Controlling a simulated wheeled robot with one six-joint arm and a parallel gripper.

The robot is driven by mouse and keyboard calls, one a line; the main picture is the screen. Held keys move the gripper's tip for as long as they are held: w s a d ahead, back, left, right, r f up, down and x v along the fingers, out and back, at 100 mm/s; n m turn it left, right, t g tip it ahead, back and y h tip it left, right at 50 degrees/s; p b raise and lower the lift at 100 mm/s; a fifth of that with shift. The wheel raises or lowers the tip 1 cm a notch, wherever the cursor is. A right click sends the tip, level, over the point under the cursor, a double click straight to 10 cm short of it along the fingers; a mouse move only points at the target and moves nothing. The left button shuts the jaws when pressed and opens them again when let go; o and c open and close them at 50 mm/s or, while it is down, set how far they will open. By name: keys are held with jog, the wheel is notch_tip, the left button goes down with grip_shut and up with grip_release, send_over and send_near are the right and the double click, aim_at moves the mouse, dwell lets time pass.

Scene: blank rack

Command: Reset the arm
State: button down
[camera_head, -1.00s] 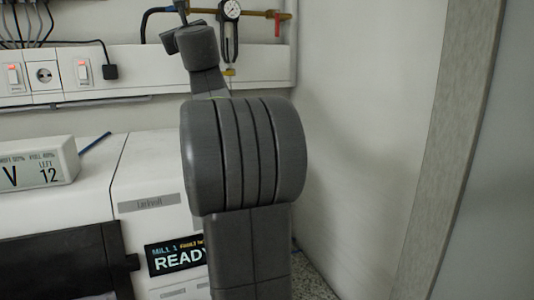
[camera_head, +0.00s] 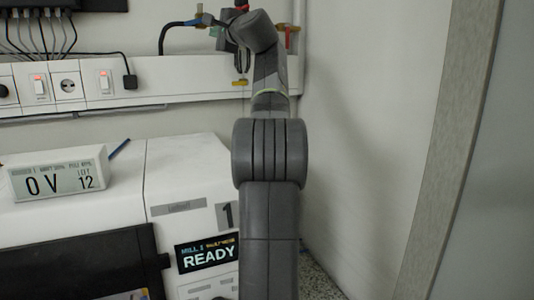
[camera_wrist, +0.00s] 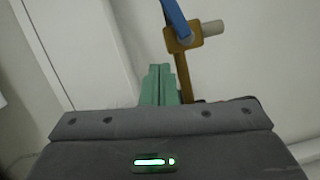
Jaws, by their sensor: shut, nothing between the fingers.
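My gripper (camera_wrist: 160,70) shows in the wrist view as two green fingers side by side, shut and with nothing between them. Behind them is a pale wall with a brass-coloured pipe fitting (camera_wrist: 183,40) and a blue hose (camera_wrist: 174,14). Whether the fingers touch the fitting cannot be told; they look apart from it. In the head view my grey arm rises through the middle and bends at the top near the wall pipes. My gripper is mostly hidden there behind the wrist.
A white machine (camera_head: 185,165) with a READY screen (camera_head: 208,254) stands left of my arm. A small display (camera_head: 58,174) sits on it. A white socket rail (camera_head: 190,78) runs along the wall behind. A bare wall (camera_head: 375,120) closes the right side.

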jog(key=shift+n+g+h, duration=0.3)
jog(key=shift+n, duration=0.5)
jog(key=d, duration=0.4)
jog(key=shift+s+d+f, duration=0.15)
jog(key=shift+s+f, duration=0.05)
jog(key=shift+f, duration=0.05)
